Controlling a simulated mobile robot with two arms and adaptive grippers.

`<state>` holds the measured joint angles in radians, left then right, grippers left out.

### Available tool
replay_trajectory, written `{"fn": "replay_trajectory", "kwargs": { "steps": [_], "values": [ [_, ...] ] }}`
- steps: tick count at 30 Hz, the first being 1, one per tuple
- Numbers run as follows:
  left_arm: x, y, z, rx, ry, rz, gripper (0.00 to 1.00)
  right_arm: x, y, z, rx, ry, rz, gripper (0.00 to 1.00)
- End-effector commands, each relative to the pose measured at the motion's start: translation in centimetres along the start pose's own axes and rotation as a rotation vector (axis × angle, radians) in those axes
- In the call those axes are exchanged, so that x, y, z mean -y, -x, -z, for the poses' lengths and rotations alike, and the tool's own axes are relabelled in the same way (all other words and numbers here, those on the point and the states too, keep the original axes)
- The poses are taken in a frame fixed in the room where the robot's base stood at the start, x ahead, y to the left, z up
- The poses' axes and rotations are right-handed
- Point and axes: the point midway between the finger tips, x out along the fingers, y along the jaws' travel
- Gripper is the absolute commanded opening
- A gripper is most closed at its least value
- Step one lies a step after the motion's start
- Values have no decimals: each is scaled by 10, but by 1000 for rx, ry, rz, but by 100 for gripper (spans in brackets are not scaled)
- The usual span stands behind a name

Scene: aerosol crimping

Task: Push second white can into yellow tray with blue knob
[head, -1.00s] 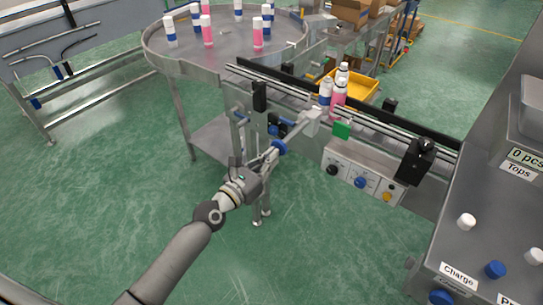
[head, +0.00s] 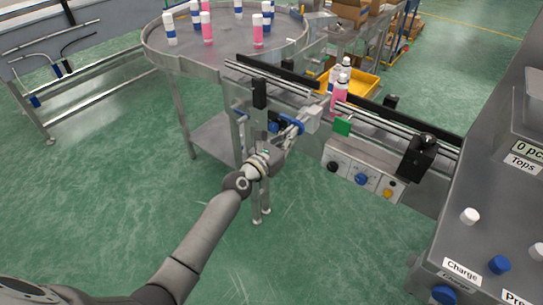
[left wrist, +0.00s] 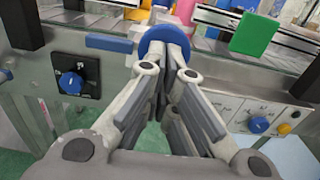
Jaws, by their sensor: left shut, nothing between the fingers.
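The blue knob (head: 293,124) is a round disc on the rod of a pusher (head: 312,118) at the conveyor; it also shows in the left wrist view (left wrist: 165,38). My left gripper (head: 287,132) is shut and empty, its fingertips against or very close to the knob's near face. The second white can (head: 333,77), with a blue band, is at the conveyor's far side by the yellow tray (head: 365,84), partly hidden by a pink can (head: 340,97). Another white-topped can (head: 346,63) shows behind, at the tray. My right gripper is out of view.
A round steel table (head: 215,50) with several white-blue and pink cans stands behind left. A control box (head: 362,178) with knobs and a green block (head: 342,126) sit right of the pusher. A large machine panel (head: 480,220) fills the right.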

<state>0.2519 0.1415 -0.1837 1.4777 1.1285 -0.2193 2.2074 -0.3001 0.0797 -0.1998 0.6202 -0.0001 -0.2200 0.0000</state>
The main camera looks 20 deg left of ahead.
Motion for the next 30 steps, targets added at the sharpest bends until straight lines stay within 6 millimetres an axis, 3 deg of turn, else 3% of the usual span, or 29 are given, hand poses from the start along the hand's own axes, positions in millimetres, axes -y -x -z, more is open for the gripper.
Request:
{"fn": "replay_trajectory", "kwargs": {
  "steps": [3,9,30],
  "values": [
    [0,-22,2,1,2,-1,0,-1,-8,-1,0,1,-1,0],
    [1,-37,0,0,1,1,0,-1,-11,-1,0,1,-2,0],
    [1,-38,-4,6,0,1,0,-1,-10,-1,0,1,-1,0]
  ]
}}
